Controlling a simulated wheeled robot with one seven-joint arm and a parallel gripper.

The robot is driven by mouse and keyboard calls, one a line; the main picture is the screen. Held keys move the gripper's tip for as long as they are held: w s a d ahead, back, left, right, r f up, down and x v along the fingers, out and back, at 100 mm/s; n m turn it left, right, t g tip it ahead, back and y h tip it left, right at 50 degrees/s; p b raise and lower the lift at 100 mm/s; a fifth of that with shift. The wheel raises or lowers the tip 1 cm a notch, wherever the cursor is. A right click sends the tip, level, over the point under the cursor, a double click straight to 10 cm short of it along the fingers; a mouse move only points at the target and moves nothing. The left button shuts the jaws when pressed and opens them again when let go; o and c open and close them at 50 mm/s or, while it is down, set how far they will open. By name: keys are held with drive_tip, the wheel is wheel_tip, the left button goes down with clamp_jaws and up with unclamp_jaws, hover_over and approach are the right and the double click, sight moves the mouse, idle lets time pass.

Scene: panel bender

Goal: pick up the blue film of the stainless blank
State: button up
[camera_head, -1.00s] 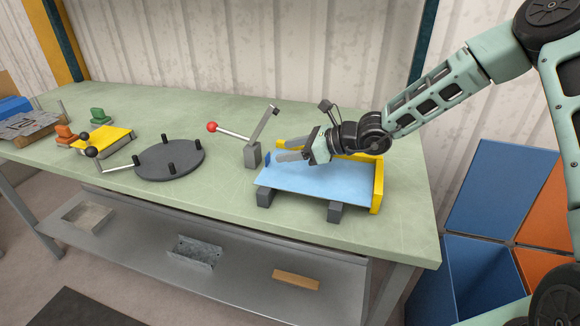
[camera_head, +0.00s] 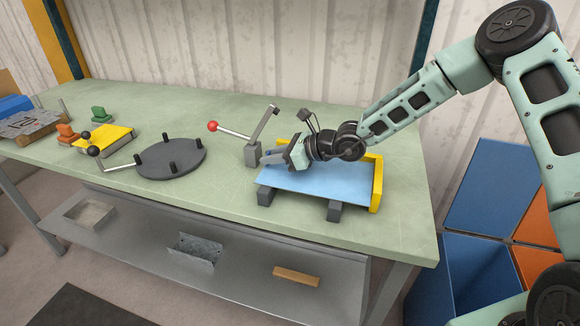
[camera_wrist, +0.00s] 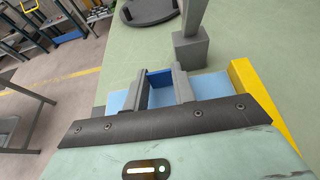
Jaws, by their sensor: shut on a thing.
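The stainless blank, covered by light blue film (camera_head: 325,184), lies flat on dark blocks at the right of the bench. My gripper (camera_head: 268,158) is low over its far left corner, fingers pointing left. In the wrist view the film (camera_wrist: 210,85) shows on both sides of the fingers. A darker blue tab (camera_wrist: 159,79) sits between the two grey fingers (camera_wrist: 159,88), which are shut on it. In the head view my fingers hide the tab. The film looks flat on the blank; I see no lifted edge.
A yellow stop (camera_head: 377,188) borders the blank at right and back. A grey post (camera_head: 253,155) with a red-knobbed lever (camera_head: 213,126) stands close to my fingertips. A dark round plate with pegs (camera_head: 170,160) lies further left. The bench front is clear.

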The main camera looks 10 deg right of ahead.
drive_tip(key=shift+r, duration=0.15)
drive_tip(key=shift+r+b, duration=0.3)
drive_tip(key=shift+r, duration=0.3)
wheel_tip(320, 180, up, 2)
drive_tip(key=shift+r, duration=0.1)
drive_tip(key=s+d, duration=0.2)
drive_tip(key=d, duration=0.3)
drive_tip(key=s+d+b, duration=0.1)
drive_tip(key=s+d, duration=0.2)
drive_tip(key=d, duration=0.1)
drive_tip(key=s+d+b, duration=0.1)
drive_tip(key=s+d, duration=0.2)
drive_tip(key=d, duration=0.2)
drive_tip(key=shift+s+d, duration=0.25)
drive_tip(key=shift+d, duration=0.1)
drive_tip(key=shift+s+d, duration=0.25)
drive_tip(key=shift+d, duration=0.15)
drive_tip(key=shift+w+a+r+p, duration=0.1)
drive_tip(key=shift+a+r+p, duration=0.1)
drive_tip(key=shift+r+p, duration=0.5)
drive_tip(key=shift+w+a+r+p, duration=0.2)
drive_tip(key=shift+r+p, duration=0.35)
drive_tip(key=shift+r, duration=0.4)
drive_tip(key=shift+w+a+r+p, duration=0.1)
drive_tip(key=shift+a+r+p, duration=0.1)
drive_tip(key=shift+r+p, duration=0.5)
drive_tip(key=shift+r, duration=0.15)
